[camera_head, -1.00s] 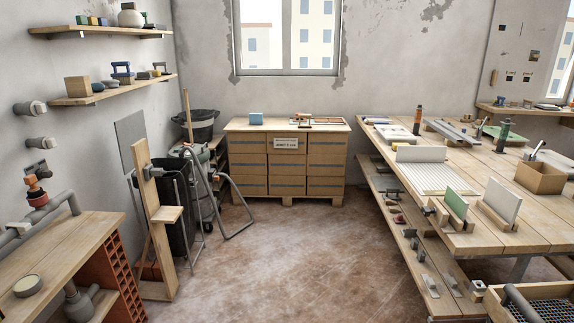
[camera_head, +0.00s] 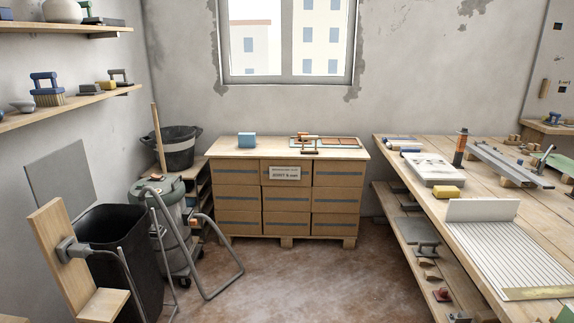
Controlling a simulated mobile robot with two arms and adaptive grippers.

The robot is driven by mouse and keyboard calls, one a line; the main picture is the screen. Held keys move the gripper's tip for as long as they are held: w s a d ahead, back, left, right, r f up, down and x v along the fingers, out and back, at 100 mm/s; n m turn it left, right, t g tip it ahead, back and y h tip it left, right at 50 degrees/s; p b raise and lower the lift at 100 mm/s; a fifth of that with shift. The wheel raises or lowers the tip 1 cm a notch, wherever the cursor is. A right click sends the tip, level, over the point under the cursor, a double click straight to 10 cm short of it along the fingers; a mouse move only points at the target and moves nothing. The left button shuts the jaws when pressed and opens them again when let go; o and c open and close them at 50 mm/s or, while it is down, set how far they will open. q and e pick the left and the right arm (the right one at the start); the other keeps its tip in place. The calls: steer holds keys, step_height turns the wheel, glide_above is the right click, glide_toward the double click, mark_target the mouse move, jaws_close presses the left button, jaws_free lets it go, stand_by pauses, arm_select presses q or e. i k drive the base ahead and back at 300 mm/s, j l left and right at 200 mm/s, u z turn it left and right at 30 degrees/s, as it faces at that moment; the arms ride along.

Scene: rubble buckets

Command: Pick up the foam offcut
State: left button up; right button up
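A small light blue block (camera_head: 247,140), which looks like the foam offcut, lies on the left part of the wooden top of the boxed cabinet (camera_head: 225,152) against the far wall. Nothing covers it. Neither of my grippers shows in the head view, so I cannot see whether they are open or shut.
A tray with tools (camera_head: 328,143) lies right of the block. A black bin (camera_head: 118,245), a grey vacuum (camera_head: 172,215) and a bent metal tube frame (camera_head: 232,270) stand at left. A long workbench (camera_head: 400,175) runs along the right. Floor (camera_head: 310,285) before the cabinet is clear.

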mark_target(246, 140)
steer(key=i, duration=2)
steer(key=i+u, duration=0.1)
steer(key=i, duration=0.4)
steer(key=i+l+u, duration=0.15)
steer(key=i, duration=0.35)
steer(key=i+l+u, duration=0.1)
steer(key=i, duration=0.4)
steer(key=i+l+u, duration=0.15)
steer(key=i, duration=0.35)
